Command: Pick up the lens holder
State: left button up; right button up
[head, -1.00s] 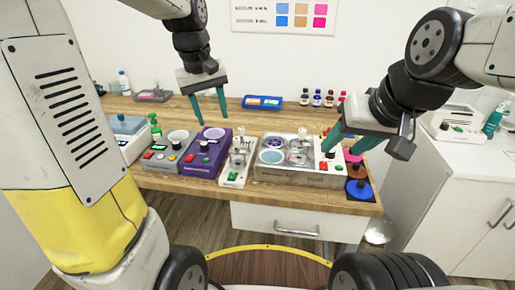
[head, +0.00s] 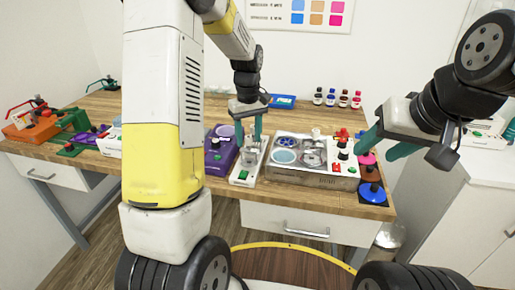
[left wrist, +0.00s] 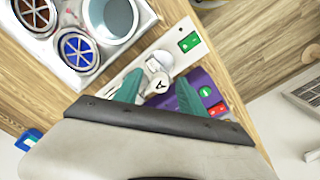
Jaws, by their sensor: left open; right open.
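I take the lens holder to be the small pale upright piece (head: 249,157) on the narrow white stand (head: 240,176), between the purple unit and the steel unit. In the left wrist view the pale piece (left wrist: 157,66) shows a rounded white top, partly between and beyond my green fingertips. My left gripper (head: 248,138) is open and points down just above it, with one finger on each side; contact cannot be told. It also shows in the left wrist view (left wrist: 157,92). My right gripper (head: 385,148) is open and empty, beside the steel unit's right end.
The steel unit (head: 300,174) with round wells stands right of the stand, the purple unit (head: 217,160) left. Coloured discs, including a blue one (head: 372,193), lie at the right table edge. Several small bottles (head: 337,98) and a blue tray (head: 283,101) stand behind.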

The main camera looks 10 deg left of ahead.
pick_arm(q)
jog(key=shift+f, duration=0.4)
jog(key=shift+c, duration=0.2)
grip_shut()
dwell(1.0)
